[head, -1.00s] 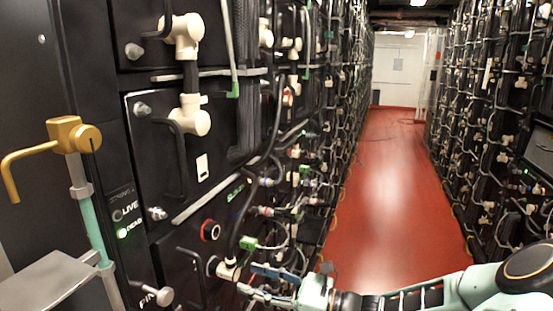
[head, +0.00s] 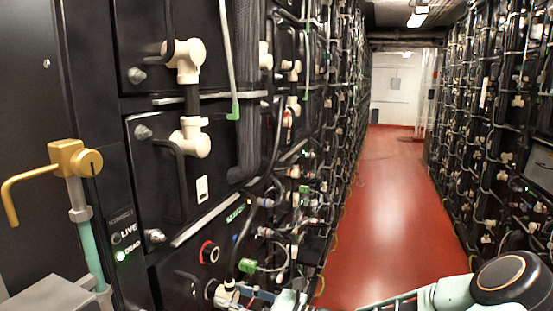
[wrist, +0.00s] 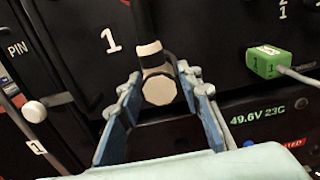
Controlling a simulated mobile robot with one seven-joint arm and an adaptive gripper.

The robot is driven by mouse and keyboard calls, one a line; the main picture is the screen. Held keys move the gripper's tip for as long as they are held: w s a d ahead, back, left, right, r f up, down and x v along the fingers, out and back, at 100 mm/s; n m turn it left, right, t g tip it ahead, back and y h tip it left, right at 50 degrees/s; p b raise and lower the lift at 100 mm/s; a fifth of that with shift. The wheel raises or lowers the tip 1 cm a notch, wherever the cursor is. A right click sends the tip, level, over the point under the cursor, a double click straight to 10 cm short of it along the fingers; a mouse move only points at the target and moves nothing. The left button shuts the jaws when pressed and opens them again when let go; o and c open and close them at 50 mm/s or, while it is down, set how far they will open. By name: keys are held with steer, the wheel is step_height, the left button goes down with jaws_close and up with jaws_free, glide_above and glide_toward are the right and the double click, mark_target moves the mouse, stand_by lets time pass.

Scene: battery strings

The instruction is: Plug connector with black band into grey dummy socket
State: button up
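A white elbow connector (wrist: 158,88) on a black cable sits in front of the dark battery panel in the wrist view, its round end facing me. In the head view my gripper (head: 258,298) is partly cut off at the bottom. I cannot identify a grey dummy socket; a red-ringed round socket (head: 210,252) is on the panel above the connector.
A green plug (wrist: 270,62) with a white cable is right of my gripper. A white-knobbed pin (wrist: 35,111) is at left. A brass handle (head: 74,160) stands near the LIVE/DEAD lamps, with DEAD lit green.

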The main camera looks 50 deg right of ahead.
jaws_close()
steer(key=shift+s, duration=0.15)
steer(key=shift+s+d+p, duration=0.2)
steer(key=shift+s+p, duration=0.15)
steer(key=shift+p, duration=0.05)
steer(key=shift+p+v, duration=0.75)
steer(key=shift+v, duration=0.6)
steer(key=shift+s+d+r+p, duration=0.15)
steer(key=shift+s+d+p, duration=0.2)
steer(key=shift+s, duration=0.25)
steer(key=shift+p+v, duration=0.6)
steer(key=shift+v, duration=1.15)
